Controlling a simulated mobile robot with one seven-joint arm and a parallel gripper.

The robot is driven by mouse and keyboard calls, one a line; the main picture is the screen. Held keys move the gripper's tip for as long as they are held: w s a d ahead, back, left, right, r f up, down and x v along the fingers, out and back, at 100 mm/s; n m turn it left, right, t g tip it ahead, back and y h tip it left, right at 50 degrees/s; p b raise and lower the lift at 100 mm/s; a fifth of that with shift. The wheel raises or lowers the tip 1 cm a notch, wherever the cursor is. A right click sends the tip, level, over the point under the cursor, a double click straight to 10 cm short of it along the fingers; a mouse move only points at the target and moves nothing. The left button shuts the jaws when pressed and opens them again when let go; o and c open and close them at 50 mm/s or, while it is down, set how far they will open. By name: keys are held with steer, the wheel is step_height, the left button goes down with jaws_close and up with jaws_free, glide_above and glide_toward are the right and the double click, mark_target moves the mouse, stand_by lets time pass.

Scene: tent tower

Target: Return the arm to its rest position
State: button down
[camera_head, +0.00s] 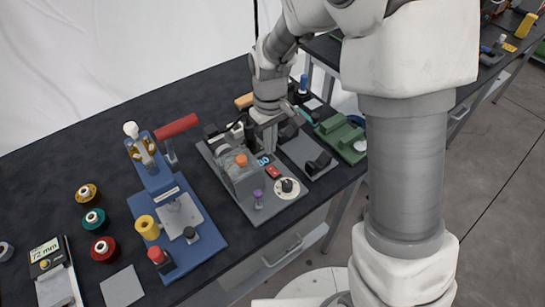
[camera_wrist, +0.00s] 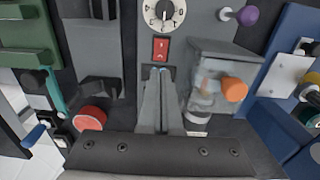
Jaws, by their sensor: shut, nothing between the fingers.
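My gripper (camera_head: 268,147) hangs from my arm over the grey machine on the dark workbench. In the wrist view, my gripper's fingers (camera_wrist: 160,76) are together with nothing between them. Their tips lie just below a red rocker switch (camera_wrist: 160,48) in the picture. Whether they touch the machine I cannot tell. The grey machine (camera_head: 262,207) carries a dial (camera_head: 287,186), an orange knob (camera_head: 241,160) and a purple knob (camera_head: 258,194). My arm hides part of the bench behind it.
A blue press (camera_head: 190,225) with a red handle (camera_head: 177,126) stands left of the machine. Several coloured spools (camera_head: 94,220) lie further left. A green device (camera_head: 341,138) is to the right. Another bench (camera_head: 487,75) stands at the back right. Grey floor (camera_head: 505,190) is clear at right.

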steer(key=s+d+r+m+t, duration=0.1)
steer(key=s+d+r+m, duration=0.15)
steer(key=r, duration=0.45)
steer(key=s+d+r+m+t, duration=0.1)
steer(key=s+d+r+t, duration=0.1)
steer(key=s+d+r, duration=0.3)
steer(key=s+d+r+m+t, duration=0.1)
steer(key=s+d+r, duration=0.1)
steer(key=s, duration=0.3)
steer(key=s+d+r+m+t, duration=0.1)
steer(key=s+d+r+m, duration=0.1)
steer(key=s+r, duration=0.3)
steer(key=shift+s+d+r+t, duration=0.2)
steer(key=shift+s+d+t, duration=0.1)
steer(key=shift+s+d, duration=0.25)
